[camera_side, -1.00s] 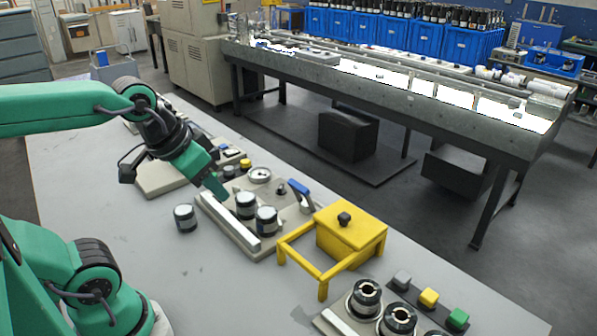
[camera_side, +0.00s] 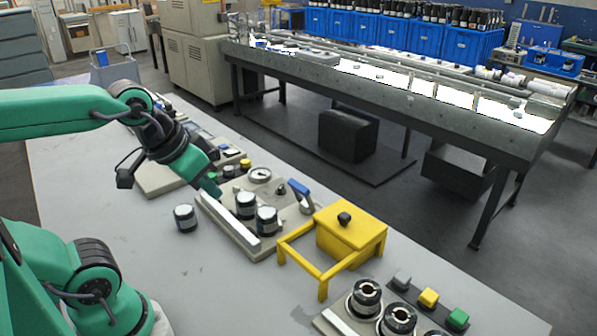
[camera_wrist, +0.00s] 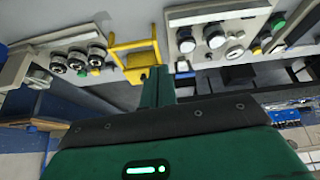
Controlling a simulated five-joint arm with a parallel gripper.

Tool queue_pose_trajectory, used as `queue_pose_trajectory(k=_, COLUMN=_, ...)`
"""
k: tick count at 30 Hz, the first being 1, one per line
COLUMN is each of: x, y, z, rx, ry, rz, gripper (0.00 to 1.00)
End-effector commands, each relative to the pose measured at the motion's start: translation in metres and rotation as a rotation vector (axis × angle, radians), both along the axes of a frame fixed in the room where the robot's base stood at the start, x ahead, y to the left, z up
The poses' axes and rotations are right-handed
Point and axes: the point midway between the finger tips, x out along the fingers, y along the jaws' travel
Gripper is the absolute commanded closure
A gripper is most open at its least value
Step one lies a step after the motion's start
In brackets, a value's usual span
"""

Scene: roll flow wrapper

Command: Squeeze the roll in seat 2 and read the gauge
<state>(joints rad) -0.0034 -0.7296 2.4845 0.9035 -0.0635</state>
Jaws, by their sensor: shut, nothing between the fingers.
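My gripper (camera_side: 212,189) is shut and empty, tilted down over the left end of a pale fixture (camera_side: 232,228). Two dark rolls with white tops, a left one (camera_side: 246,206) and a right one (camera_side: 267,221), stand upright in the fixture. No seat number is legible, so I cannot tell which is seat 2. A round white gauge (camera_side: 260,176) sits behind the rolls; its reading is too small to make out. It also shows in the wrist view (camera_wrist: 235,52). My gripper is apart from both rolls. The fingers also show in the wrist view (camera_wrist: 157,85).
A loose roll (camera_side: 185,218) stands on the table left of the fixture. A blue-handled lever (camera_side: 299,188) is at the fixture's right. A yellow frame with a box (camera_side: 350,228) stands further right, near more rolls (camera_side: 366,297) and coloured blocks.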

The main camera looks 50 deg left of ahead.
Motion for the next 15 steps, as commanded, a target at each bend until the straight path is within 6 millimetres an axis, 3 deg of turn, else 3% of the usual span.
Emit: queue_pose_trajectory(k=15, x=0.031, y=0.007, z=0.007, rx=-0.212, ry=0.071, rz=0.466, gripper=1.00)
